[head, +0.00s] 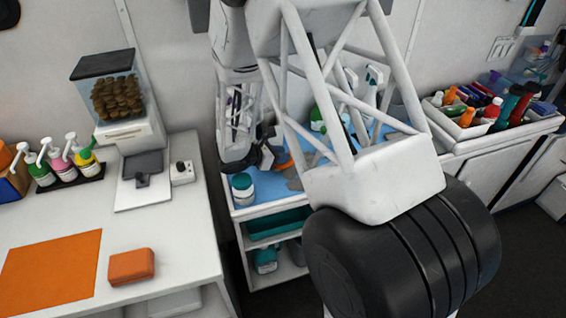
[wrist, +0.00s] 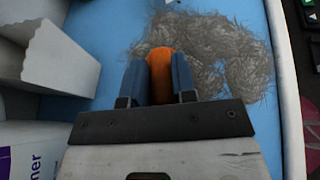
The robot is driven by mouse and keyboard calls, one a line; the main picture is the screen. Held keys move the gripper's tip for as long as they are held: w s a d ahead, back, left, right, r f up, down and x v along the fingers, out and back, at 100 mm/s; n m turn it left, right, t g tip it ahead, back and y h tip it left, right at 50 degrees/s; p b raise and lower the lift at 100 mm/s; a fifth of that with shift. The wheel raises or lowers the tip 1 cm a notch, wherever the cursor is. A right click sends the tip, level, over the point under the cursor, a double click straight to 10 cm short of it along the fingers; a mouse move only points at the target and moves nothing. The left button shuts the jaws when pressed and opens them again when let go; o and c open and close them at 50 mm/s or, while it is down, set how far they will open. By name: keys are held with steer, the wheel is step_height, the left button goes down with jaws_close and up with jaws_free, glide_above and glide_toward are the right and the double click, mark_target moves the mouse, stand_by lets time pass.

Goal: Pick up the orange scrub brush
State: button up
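The orange scrub brush (wrist: 160,72) shows as a rounded orange end between my gripper's two blue fingers in the wrist view. My gripper (wrist: 160,80) is shut on it; no gap shows at either side. The lower part of the brush is hidden by the fingers and the gripper body. In the head view the brush (head: 284,163) is a small orange patch low over the blue top of the cart (head: 262,205), beside my gripper (head: 268,155). I cannot tell whether it touches the cart top.
Loose grey hair (wrist: 225,55) lies beside the fingers. A white container (wrist: 50,60) stands at left in the wrist view. A teal-and-white jar (head: 242,188) is at the cart's near corner. An orange block (head: 131,266) lies on the left counter (head: 180,245). My arm covers much of the cart.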

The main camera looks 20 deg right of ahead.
jaws_close()
steer(key=shift+r, duration=0.2)
steer(key=shift+r, duration=0.95)
steer(key=shift+s+r, duration=0.45)
steer(key=shift+r, duration=0.25)
steer(key=s+a+r, duration=0.1)
steer(key=s, duration=1.4)
steer(key=shift+a+r, duration=0.15)
